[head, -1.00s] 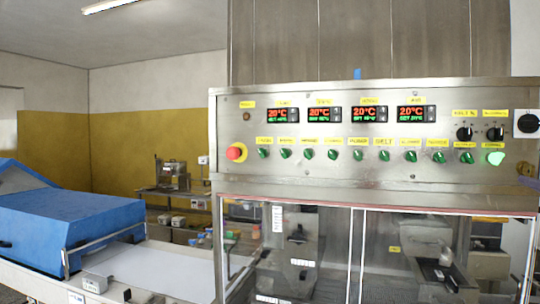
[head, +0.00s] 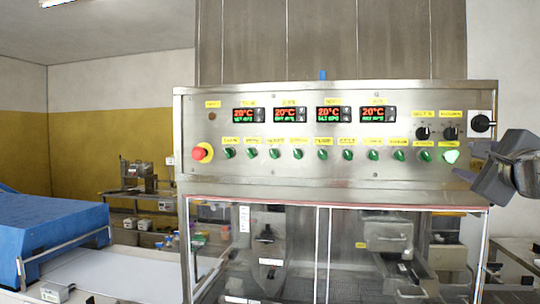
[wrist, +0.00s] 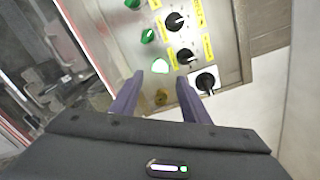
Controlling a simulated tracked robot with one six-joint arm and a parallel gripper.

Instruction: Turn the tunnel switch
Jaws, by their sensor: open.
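A steel control panel (head: 330,100) carries a row of green switches (head: 298,153), with yellow labels too blurred to tell which is the tunnel switch. The rightmost green switch (head: 450,156) is lit. It also shows in the wrist view (wrist: 160,67), just beyond my fingertips. My gripper (head: 476,176) is at the panel's lower right end. In the wrist view my gripper (wrist: 160,78) is open and empty, its two dark fingers pointing at the panel. I cannot tell whether they touch it.
Two black knobs (wrist: 175,22) (wrist: 185,56) and a larger black rotary switch (wrist: 205,82) sit close by. A red emergency button (head: 202,153) is at the panel's left end. Glass doors (head: 325,245) lie below. A blue-covered machine (head: 55,230) stands left.

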